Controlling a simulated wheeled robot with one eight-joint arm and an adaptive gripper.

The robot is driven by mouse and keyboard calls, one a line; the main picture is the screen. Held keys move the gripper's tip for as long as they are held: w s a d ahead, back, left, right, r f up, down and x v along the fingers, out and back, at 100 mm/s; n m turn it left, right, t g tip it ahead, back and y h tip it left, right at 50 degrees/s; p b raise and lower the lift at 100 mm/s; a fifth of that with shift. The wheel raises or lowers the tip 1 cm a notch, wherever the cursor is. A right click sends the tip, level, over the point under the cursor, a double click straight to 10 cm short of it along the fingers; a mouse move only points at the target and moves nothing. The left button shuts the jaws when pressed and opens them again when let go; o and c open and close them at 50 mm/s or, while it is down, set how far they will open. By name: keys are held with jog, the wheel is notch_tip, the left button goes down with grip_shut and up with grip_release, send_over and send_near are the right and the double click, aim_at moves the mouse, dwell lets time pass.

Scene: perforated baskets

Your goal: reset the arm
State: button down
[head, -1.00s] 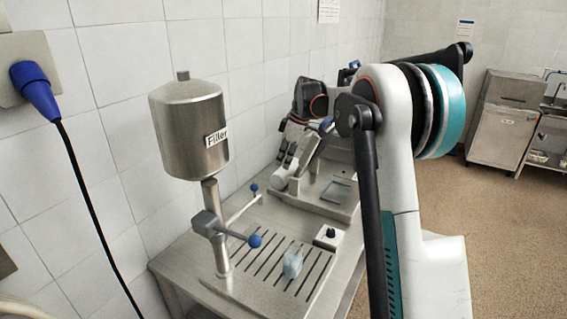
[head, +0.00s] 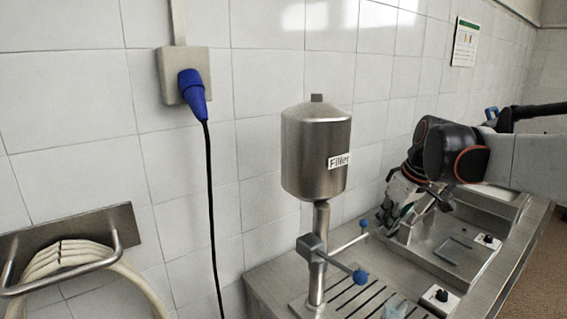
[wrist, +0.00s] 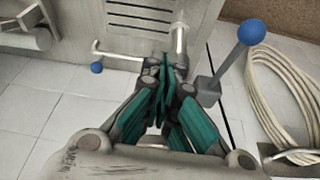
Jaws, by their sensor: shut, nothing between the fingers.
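My gripper (head: 392,226) shows in the head view at the end of my arm, over the back part of the steel counter, beyond the filler. Its details are small there. In the wrist view my gripper (wrist: 163,75) has its teal-padded fingers together with nothing between them. The filler (head: 316,152) is a steel tank on a post, with blue-knobbed levers (head: 361,276). In the wrist view a blue-knobbed lever (wrist: 251,32) stands right of the fingers.
The steel counter (head: 268,290) has a slotted drain and a small blue-grey object (head: 395,308) at the bottom edge. A blue plug (head: 192,92) with a black cable is on the tiled wall. A coiled hose (head: 75,262) hangs on a rack at the left.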

jog(key=s+a+f+m+t+b, duration=0.1)
jog(key=s+a+f+b, duration=0.15)
jog(key=s, duration=0.45)
jog(key=s+a+f+m+b, duration=0.1)
jog(key=s+a+f+m, duration=0.15)
jog(key=s, duration=0.45)
jog(key=s+f+m+t+h+b, duration=0.1)
jog(key=s+f+m+t+b, duration=0.1)
jog(key=s+f, duration=0.8)
jog(key=shift+s+d+f+m+t+h+b, duration=0.2)
jog(key=shift+s+f+m+t+h+b, duration=0.2)
jog(key=shift+b, duration=0.4)
